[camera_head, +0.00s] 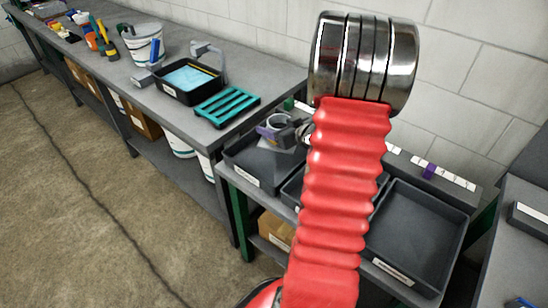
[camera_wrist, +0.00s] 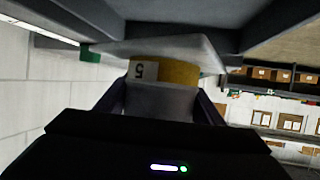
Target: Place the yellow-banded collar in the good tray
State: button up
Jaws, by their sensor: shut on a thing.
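The collar (camera_wrist: 165,102) is a grey cylinder with a yellow band and a white label reading "5" in the wrist view. My gripper (camera_wrist: 163,92) is shut on it, with one dark purplish finger on each side. In the head view the collar's pale ring (camera_head: 277,121) and my gripper (camera_head: 276,132) show above the back of the left tray (camera_head: 258,166). A middle tray (camera_head: 291,188) is mostly hidden by my red arm. A right tray (camera_head: 415,238) looks empty. The tray labels are too small to read, so I cannot tell which is the good tray.
A long workbench (camera_head: 215,63) on the left carries a teal rack (camera_head: 227,104), a black basin (camera_head: 188,80) with blue contents and a white bucket (camera_head: 143,44). A pale strip with a purple mark (camera_head: 430,172) lies behind the trays. Another grey bench (camera_head: 515,250) stands at right.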

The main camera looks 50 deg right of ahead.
jog(key=shift+d, duration=0.1)
send_over(275, 157)
jog(key=shift+w+d+f, duration=0.1)
jog(key=shift+w+f, duration=0.05)
jog(key=shift+f, duration=1.3)
jog(key=shift+w+d+f, duration=0.1)
jog(key=shift+f, duration=1.35)
jog(key=shift+f, duration=2.1)
jog(key=shift+f, duration=0.15)
jog(key=o, duration=1.1)
jog(key=shift+a+f, duration=0.1)
jog(key=shift+f, duration=0.05)
jog(key=shift+o, duration=0.2)
jog(key=shift+s+r, duration=0.2)
jog(key=v, duration=1.1)
jog(key=shift+s+r, duration=0.25)
jog(key=shift+s, duration=0.05)
